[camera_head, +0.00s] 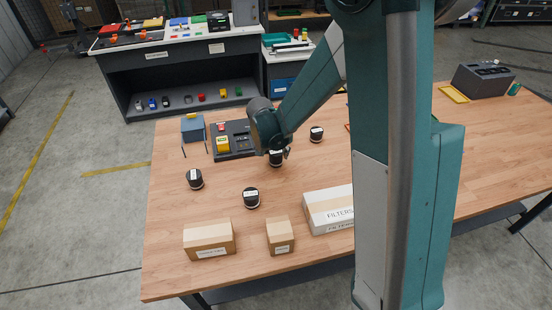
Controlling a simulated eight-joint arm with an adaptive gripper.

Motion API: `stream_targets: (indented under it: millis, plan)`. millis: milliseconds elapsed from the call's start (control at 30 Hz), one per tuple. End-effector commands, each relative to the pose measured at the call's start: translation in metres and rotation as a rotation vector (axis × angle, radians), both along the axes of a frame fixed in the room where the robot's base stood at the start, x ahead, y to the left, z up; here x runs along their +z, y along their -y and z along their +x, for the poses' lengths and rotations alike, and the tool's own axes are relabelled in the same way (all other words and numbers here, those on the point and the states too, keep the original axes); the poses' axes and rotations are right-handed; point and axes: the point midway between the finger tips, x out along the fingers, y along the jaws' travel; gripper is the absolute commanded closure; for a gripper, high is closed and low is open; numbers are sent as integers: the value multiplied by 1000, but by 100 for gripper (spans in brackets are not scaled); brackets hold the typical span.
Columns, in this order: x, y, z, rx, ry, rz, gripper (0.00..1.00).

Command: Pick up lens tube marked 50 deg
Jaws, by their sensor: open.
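Several short black lens tubes with white labels stand on the wooden table (180,280). One tube (195,179) is at the left, one (251,198) is nearer the front, and one (316,135) is farther back. Another tube (276,160) is partly hidden under my gripper (282,150). The label text is too small to read, so I cannot tell which tube is marked 50 deg. My gripper is open, small and partly hidden by my wrist, at or just above that tube. I cannot tell whether its fingers are around the tube or touch it.
Two cardboard boxes (209,239) (281,237) and a white FILTERS box (329,210) stand along the front. Behind my gripper are a dark tray (238,153) with red and yellow parts and a blue box (193,128). A grey case (482,79) is far right.

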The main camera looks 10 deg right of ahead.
Motion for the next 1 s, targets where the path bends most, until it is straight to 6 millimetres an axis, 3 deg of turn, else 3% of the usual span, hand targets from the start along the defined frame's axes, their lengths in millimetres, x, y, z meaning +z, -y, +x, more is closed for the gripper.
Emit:
stream_targets:
  millis: [367,1000]
  plan:
    - [-4,1,1,0,0,0,47]
    - [-47,9,16,0,0,0,47]
